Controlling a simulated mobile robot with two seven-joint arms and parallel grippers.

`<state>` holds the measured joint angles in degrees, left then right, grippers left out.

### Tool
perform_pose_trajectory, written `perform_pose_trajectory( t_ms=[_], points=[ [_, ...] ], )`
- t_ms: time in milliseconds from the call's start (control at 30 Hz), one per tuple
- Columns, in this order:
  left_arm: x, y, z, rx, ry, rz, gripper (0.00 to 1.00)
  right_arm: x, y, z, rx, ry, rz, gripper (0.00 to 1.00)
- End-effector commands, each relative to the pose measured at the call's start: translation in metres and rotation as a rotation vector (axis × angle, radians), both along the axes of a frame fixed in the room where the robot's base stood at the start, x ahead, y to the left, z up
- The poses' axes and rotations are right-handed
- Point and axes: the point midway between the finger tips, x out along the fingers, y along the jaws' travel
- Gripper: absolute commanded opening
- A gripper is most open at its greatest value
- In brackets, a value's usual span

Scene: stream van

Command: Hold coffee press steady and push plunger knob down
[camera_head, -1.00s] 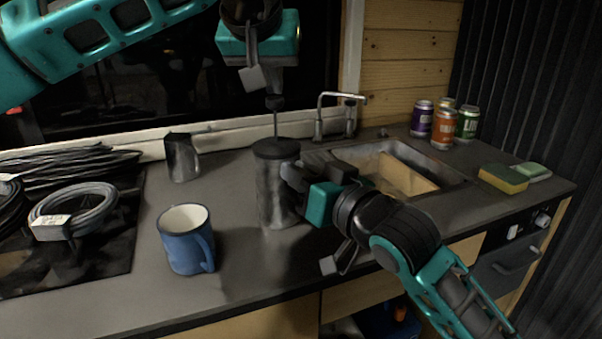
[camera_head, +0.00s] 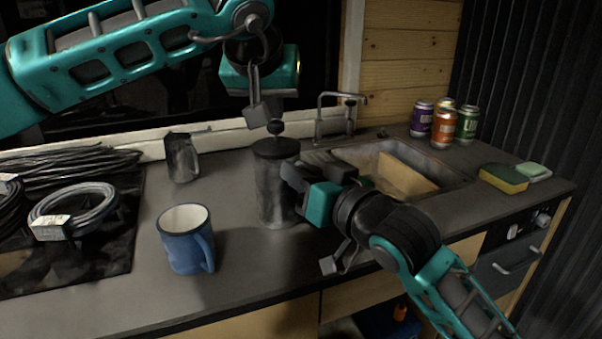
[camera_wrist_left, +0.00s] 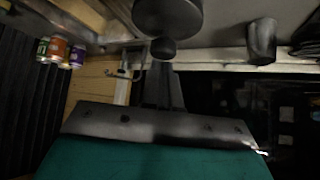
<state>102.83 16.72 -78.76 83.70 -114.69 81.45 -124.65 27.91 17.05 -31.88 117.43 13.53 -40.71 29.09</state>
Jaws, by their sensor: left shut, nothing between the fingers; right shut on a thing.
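The coffee press (camera_head: 275,192) is a dark metallic cylinder standing upright on the counter. Its dark plunger knob (camera_head: 275,127) sits just above the lid, with little rod showing. The knob (camera_wrist_left: 163,49) and the round lid (camera_wrist_left: 168,16) also show in the left wrist view. My left gripper (camera_head: 263,118) is shut and empty, pointing down with its fingertips at the top of the knob; I cannot tell if they touch it. My right gripper (camera_head: 291,180) is shut on the press body from the right side. Its fingers partly hide the press's right side.
A blue mug (camera_head: 187,240) stands left of the press, with a metal pitcher (camera_head: 182,158) behind. Coiled cables (camera_head: 74,211) lie at left. A sink (camera_head: 440,173) with a faucet (camera_head: 334,108), several cans (camera_head: 443,130) and a sponge (camera_head: 503,179) are at right.

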Motion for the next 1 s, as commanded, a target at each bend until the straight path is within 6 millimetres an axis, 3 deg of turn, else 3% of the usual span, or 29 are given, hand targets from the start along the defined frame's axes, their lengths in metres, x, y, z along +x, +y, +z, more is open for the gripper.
perform_pose_trajectory(
  t_ms=[167,600,1000],
  points=[
    [0.0,0.0,0.002,0.0,0.002,0.0,0.0,0.0,0.0,0.0,0.001,0.001,0.0,0.0],
    [0.0,0.0,0.044,0.0,0.0,0.0,0.0,0.0,0.0,0.0,0.001,0.001,0.0,0.0],
    [0.0,0.0,0.049,0.0,0.001,0.0,0.0,0.0,0.0,0.0,0.0,0.001,0.0,0.0]
  ],
)
